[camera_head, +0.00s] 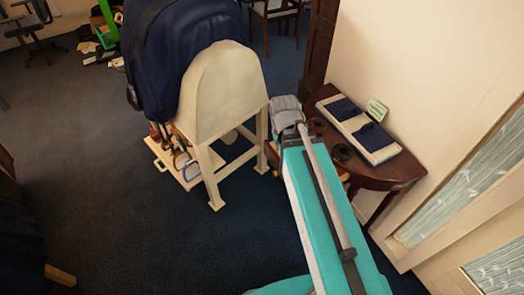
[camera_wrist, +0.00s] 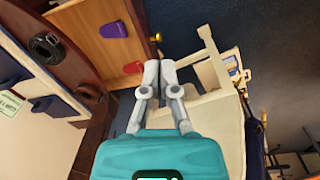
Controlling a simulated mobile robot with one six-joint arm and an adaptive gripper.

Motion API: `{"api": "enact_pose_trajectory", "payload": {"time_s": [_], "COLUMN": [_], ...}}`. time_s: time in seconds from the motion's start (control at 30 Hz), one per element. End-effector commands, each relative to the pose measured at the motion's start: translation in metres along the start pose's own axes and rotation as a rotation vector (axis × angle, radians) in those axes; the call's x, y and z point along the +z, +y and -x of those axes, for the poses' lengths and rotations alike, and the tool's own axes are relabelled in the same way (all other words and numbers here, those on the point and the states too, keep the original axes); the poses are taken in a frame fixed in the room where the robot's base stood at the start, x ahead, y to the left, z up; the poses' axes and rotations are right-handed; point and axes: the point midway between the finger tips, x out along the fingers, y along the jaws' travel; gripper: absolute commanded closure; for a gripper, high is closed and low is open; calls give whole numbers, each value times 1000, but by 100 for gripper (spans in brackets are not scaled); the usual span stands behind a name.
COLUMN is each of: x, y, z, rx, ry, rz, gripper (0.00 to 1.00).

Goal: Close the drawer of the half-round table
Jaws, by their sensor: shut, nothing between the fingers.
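The dark red-brown half-round table (camera_head: 398,174) stands against the wall at the right of the head view, and it also shows at upper left in the wrist view (camera_wrist: 72,22). Its drawer (camera_wrist: 101,44) is open in the wrist view, with light wood inside, a purple item (camera_wrist: 114,31) and a red item (camera_wrist: 132,67). A small brass knob (camera_wrist: 157,37) shows at the drawer's outer edge. In the head view my arm hides most of the drawer. My gripper (camera_wrist: 160,64) is shut and empty, its fingertips beside the drawer's outer end; I cannot tell whether they touch it.
A cream saddle stand (camera_head: 224,95) with a dark blue cover stands close left of my gripper. On the tabletop are a cream tray (camera_head: 378,151) with blue pads, a green-and-white card (camera_head: 376,110) and a black ring-shaped thing (camera_head: 342,152). Open dark carpet lies at front left.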

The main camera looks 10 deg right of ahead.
Motion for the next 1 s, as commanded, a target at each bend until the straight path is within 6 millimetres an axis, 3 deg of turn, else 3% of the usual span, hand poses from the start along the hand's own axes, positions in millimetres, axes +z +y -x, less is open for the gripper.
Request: {"api": "enact_pose_trajectory", "payload": {"time_s": [0.57, 1.0], "x": [-91, -164], "y": [-26, -69], "z": [-99, -161], "rx": [279, 503], "ry": [-92, -274], "rz": [687, 1246], "gripper": [100, 100]}}
